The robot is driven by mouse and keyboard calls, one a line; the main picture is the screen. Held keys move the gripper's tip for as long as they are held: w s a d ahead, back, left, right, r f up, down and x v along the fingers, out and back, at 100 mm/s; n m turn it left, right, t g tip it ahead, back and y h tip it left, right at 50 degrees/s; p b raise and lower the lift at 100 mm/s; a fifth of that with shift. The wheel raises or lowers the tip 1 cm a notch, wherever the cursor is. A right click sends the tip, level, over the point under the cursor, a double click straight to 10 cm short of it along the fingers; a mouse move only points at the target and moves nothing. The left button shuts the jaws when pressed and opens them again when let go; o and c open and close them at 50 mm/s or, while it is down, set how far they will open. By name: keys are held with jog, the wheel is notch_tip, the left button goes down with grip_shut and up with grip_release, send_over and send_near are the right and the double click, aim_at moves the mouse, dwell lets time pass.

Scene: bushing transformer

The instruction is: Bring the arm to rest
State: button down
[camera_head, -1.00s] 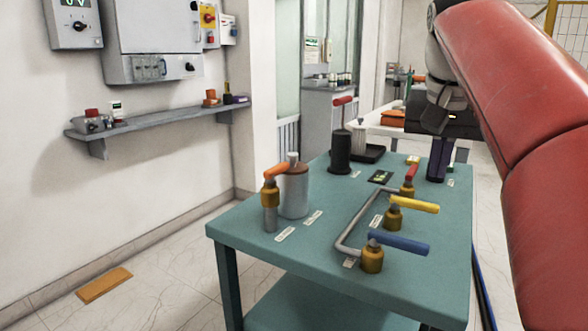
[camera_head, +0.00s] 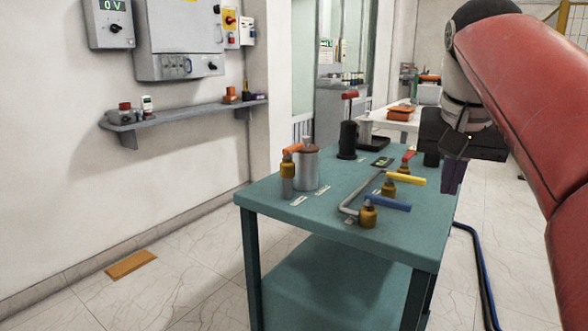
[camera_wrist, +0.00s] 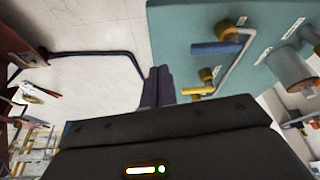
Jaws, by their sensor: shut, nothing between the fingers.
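My arm comes in from the right in the head view, with red padded links and a dark wrist. My gripper (camera_head: 453,178) points down over the right edge of the teal table (camera_head: 272,203). Its purple fingers are together and empty; they also show in the wrist view (camera_wrist: 158,85). They look apart from the blue-handled valve (camera_head: 385,203) and the yellow-handled valve (camera_head: 405,179), which stand to their left. A red-handled valve (camera_head: 407,158) is behind these, close to the dark wrist. The wrist hides part of the table's far right corner.
A grey cylinder with an orange-handled valve (camera_head: 288,172) stands on the table's left. A black cylinder (camera_head: 348,140) is at the back. A dark cable (camera_head: 484,270) runs down to the floor right of the table. A wall shelf (camera_head: 185,113) is at left. Open floor lies at front left.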

jog(key=s+a+f+n, duration=0.1)
jog(key=s+f, duration=0.3)
jog(key=f, duration=0.4)
jog(key=s+a+f+n+t+y, duration=0.1)
jog(key=s+a+f, duration=0.3)
jog(key=f, duration=0.5)
jog(key=s+a+f+n+t, duration=0.1)
jog(key=s+a+f+n, duration=0.1)
jog(key=s+f, duration=0.4)
notch_tip(320, 180, down, 3)
jog(key=shift+a+f+n+y, duration=0.15)
jog(key=shift+a+n+y, duration=0.15)
jog(key=shift+a+n, duration=0.15)
